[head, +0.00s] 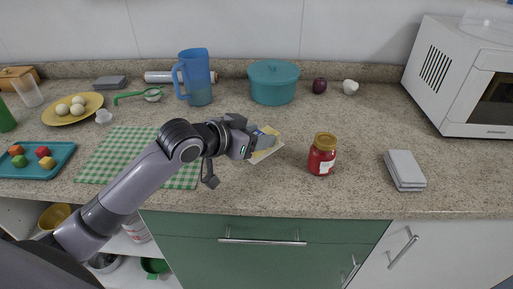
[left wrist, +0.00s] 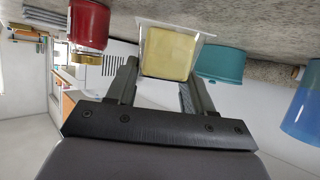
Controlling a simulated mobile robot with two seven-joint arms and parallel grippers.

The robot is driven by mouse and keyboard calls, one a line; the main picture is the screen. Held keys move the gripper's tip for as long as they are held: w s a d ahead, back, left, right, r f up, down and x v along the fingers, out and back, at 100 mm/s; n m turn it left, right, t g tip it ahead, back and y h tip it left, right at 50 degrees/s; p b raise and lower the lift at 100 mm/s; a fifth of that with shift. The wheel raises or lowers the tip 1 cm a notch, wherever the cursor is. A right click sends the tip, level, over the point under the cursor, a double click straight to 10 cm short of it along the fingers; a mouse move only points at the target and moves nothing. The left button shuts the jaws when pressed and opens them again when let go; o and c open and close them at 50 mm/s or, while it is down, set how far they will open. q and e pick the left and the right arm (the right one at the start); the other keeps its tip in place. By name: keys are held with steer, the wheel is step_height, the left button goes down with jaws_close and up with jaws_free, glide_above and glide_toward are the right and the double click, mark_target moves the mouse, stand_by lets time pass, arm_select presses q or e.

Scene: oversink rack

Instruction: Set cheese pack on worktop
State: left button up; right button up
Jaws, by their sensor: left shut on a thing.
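The cheese pack (head: 268,144) is a yellow block in a clear and white wrapper. In the head view it is at my left gripper (head: 256,138), over the middle of the granite worktop (head: 350,192). In the left wrist view the cheese pack (left wrist: 168,53) sits between the fingers of my left gripper (left wrist: 157,82), which is shut on it. The pack looks tilted in the head view. Whether its lower edge touches the worktop, I cannot tell. My right gripper is not in view.
Behind are a teal pot (head: 273,83) and a blue jug (head: 196,78). A green checked cloth (head: 117,151) lies left. Grey boxes (head: 404,169) and a microwave (head: 445,75) are right. Worktop in front of the jar is clear.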

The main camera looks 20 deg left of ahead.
arm_select(q)
steer(key=shift+f, duration=1.75)
steer(key=shift+f, duration=0.1)
steer(key=o, duration=1.3)
steer(key=shift+f, duration=0.1)
steer(key=shift+o, duration=0.2)
steer(key=shift+s, duration=0.1)
steer(key=v, duration=1.2)
